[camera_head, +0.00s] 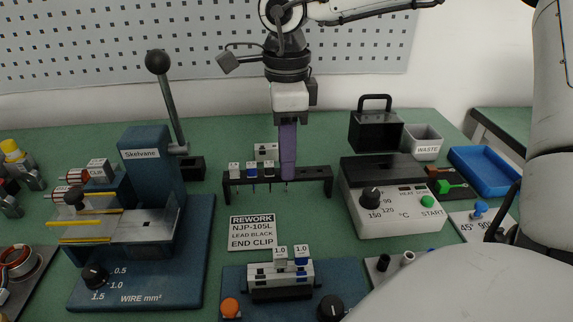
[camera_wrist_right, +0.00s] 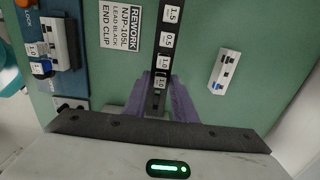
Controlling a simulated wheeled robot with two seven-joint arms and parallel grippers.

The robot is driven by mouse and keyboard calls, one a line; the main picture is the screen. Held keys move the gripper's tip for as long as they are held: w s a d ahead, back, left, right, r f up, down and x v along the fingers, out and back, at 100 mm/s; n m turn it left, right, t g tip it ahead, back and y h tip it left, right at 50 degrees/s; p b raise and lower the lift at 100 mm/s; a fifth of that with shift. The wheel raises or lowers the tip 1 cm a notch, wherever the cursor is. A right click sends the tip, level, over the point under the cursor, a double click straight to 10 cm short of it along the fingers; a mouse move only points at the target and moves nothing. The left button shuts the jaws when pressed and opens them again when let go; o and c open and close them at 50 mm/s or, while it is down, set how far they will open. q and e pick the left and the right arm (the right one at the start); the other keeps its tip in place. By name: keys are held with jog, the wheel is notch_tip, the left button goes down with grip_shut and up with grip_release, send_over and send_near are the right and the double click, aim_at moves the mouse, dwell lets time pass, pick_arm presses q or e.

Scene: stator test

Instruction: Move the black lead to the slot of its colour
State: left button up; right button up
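A dark rack (camera_head: 310,174) stands mid-table with several tagged leads hanging in it. Their tags are too small to match surely to colours, so I cannot tell which is black. A white slotted connector block (camera_head: 264,272) sits in the front fixture, with two 1.0 plugs (camera_head: 291,256). My left gripper is out of view.
A rework card (camera_head: 252,232) reading "LEAD BLACK, END CLIP" lies between rack and front fixture (camera_head: 236,285). A blue lever press (camera_head: 150,160) stands left. A heater box (camera_head: 392,212), waste bin (camera_head: 422,142) and blue tray (camera_head: 484,170) are right. A white block (camera_wrist_right: 225,72) lies behind the rack.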

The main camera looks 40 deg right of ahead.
grip_shut()
jog(key=shift+r, duration=0.15)
jog(key=shift+r+p, duration=0.65)
jog(key=shift+r, duration=0.1)
jog(key=shift+r+p, duration=1.5)
jog(key=shift+r, duration=0.55)
